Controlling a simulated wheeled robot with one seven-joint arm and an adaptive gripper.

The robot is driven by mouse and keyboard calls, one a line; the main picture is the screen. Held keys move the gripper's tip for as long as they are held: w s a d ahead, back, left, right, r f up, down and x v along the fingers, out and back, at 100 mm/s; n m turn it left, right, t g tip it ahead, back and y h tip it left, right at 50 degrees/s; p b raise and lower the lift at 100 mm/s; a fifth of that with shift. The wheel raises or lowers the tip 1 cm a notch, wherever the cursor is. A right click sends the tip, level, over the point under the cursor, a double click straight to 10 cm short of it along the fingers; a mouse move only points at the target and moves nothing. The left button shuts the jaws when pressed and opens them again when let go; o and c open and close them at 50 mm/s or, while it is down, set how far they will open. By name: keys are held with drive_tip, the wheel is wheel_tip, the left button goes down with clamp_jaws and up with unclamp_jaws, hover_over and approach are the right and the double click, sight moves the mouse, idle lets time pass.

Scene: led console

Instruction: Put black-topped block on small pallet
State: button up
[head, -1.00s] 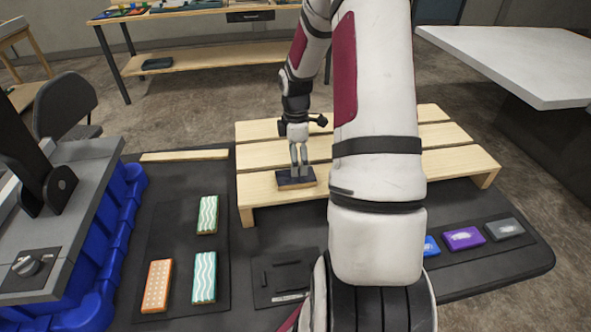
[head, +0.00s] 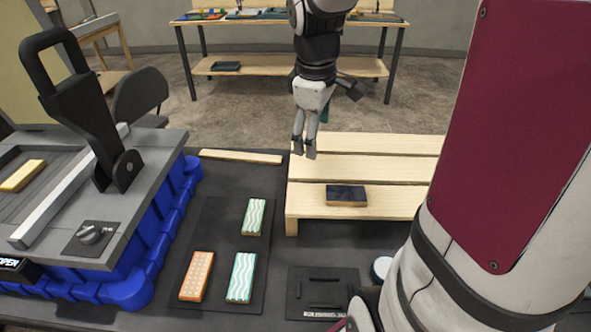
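The black-topped block (head: 346,195) has a dark top and light wooden sides. In the head view it lies flat on the front slat of the small wooden pallet (head: 399,170), near its left end. My gripper (head: 305,146) is raised above the pallet's left side, behind and to the left of the block, apart from it. Its fingers point down and nothing shows between them. The fingertips look close to each other, with a small gap that is hard to judge from this angle. My arm hides the pallet's right part.
Two green wave-patterned blocks (head: 253,217) and an orange dotted block (head: 197,276) lie on a dark mat left of the pallet. A grey press (head: 119,180) on a blue base stands at the left. A black slotted plate (head: 322,291) lies in front of the pallet.

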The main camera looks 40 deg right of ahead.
drive_tip(key=s+a+r+m+t+y, duration=0.1)
drive_tip(key=s+a+r+m+t, duration=0.2)
drive_tip(key=s+a, duration=1.1)
wheel_tip(320, 180, up, 3)
drive_tip(key=a+m, duration=0.1)
drive_tip(key=m, duration=0.2)
drive_tip(key=shift+s+r+t+y, duration=0.2)
drive_tip(key=shift+t+y, duration=0.1)
drive_tip(key=shift+y, duration=0.1)
